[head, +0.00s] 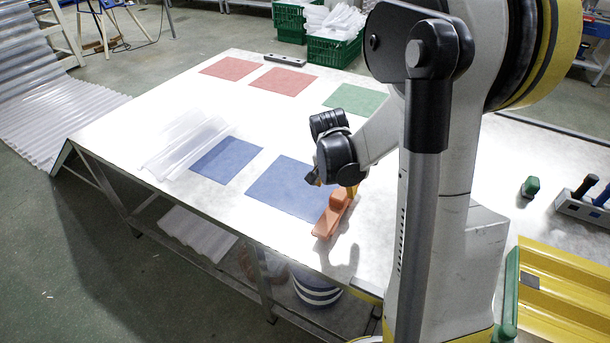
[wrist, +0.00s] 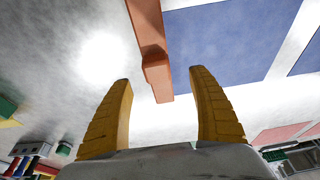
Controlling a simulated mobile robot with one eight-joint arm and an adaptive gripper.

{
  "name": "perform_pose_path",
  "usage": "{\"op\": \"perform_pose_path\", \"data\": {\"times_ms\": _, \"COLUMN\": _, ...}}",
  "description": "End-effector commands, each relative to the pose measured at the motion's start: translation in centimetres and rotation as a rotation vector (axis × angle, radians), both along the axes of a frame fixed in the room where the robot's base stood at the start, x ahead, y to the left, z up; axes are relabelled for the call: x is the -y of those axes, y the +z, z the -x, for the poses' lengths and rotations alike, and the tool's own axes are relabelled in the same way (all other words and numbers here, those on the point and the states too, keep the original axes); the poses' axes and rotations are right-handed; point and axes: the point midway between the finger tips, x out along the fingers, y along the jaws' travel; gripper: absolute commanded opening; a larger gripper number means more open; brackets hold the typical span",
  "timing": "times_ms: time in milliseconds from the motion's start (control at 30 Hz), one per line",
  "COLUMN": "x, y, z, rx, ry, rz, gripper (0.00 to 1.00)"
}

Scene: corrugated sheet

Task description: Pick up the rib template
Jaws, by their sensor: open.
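The orange piece that I take to be the rib template (head: 333,213) lies on the white table (head: 130,135), near its front edge and at the right border of a blue square. It is a long bar with a raised block on it. My gripper (head: 338,186) is just above its far end, pointing down, and hides part of it. In the wrist view my gripper (wrist: 158,78) is open, with a yellow finger on each side. The orange template (wrist: 150,45) reaches into the gap between the fingertips there. I cannot tell whether either finger touches it.
Blue squares (head: 227,160), red squares (head: 284,80) and a green square (head: 356,100) mark the table. Clear sheets (head: 187,146) lie at left. A dark bar (head: 284,60) lies at the back. A yellow ribbed piece (head: 570,295) and a tool rack (head: 580,206) are at right.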

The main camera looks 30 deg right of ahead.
Motion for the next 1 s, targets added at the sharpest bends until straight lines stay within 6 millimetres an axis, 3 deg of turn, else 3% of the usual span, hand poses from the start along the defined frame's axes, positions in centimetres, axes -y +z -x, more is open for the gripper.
{"op": "perform_pose_path", "data": {"times_ms": 300, "x": 1.5, "y": -4.8, "z": -0.6, "rx": -0.004, "ry": -0.020, "rz": -0.001, "gripper": 0.70}}
{"op": "perform_pose_path", "data": {"times_ms": 567, "x": 2.1, "y": -6.5, "z": -0.8, "rx": -0.004, "ry": -0.019, "rz": -0.001, "gripper": 0.70}}
{"op": "perform_pose_path", "data": {"times_ms": 833, "x": 3.6, "y": -10.4, "z": -1.1, "rx": -0.004, "ry": -0.018, "rz": -0.001, "gripper": 0.70}}
{"op": "perform_pose_path", "data": {"times_ms": 1000, "x": 3.7, "y": -10.8, "z": -1.2, "rx": -0.004, "ry": -0.018, "rz": -0.001, "gripper": 0.70}}
